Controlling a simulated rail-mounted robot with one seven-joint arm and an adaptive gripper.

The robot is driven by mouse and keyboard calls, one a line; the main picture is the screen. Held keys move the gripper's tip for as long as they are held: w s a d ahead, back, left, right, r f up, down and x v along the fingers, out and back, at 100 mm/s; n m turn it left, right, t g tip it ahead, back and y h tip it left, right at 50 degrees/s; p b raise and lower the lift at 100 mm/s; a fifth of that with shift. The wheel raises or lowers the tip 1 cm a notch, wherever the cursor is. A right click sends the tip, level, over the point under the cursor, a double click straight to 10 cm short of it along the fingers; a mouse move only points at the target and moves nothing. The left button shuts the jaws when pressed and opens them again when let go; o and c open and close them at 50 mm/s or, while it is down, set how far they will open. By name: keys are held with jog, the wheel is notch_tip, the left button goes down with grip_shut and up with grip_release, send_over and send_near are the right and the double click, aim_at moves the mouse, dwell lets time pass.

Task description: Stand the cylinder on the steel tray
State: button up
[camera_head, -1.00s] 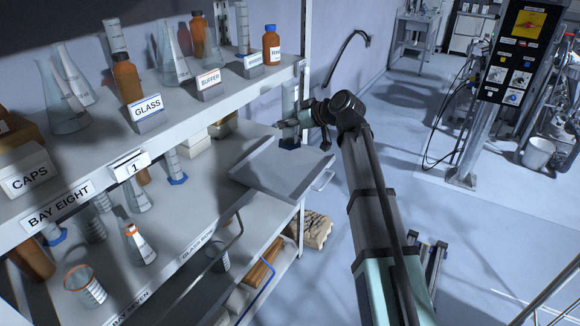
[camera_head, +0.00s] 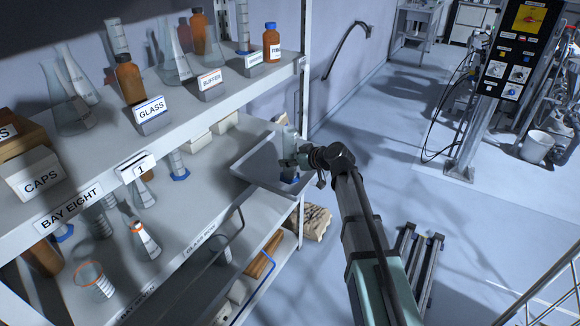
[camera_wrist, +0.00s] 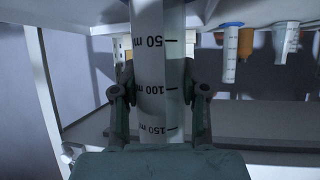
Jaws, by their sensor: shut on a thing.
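A clear graduated cylinder (camera_head: 290,139) with a blue foot is held upright at the right end of the middle shelf. The steel tray (camera_head: 245,172), shallow and grey, lies there under it. The foot shows against the tray floor; I cannot tell whether it touches. My gripper (camera_head: 301,159) comes from the right and is shut on the cylinder's body. In the wrist view, which looks upside down, the cylinder (camera_wrist: 158,55) stands between the two fingers (camera_wrist: 160,90) with marks 50, 100 and 150 ml showing. Its foot is out of that view.
The upper shelf above left holds flasks, brown bottles (camera_head: 272,43) and label stands. Another blue-footed cylinder (camera_head: 177,163) stands left of the tray on the middle shelf. A shelf post (camera_head: 304,90) rises just behind the held cylinder. The tray floor left of the cylinder is clear.

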aim_at(294, 168)
jog(key=shift+f+p, duration=0.4)
jog(key=shift+f, duration=1.25)
jog(key=shift+f, duration=0.1)
jog(key=o, duration=1.2)
jog(key=shift+c, duration=0.2)
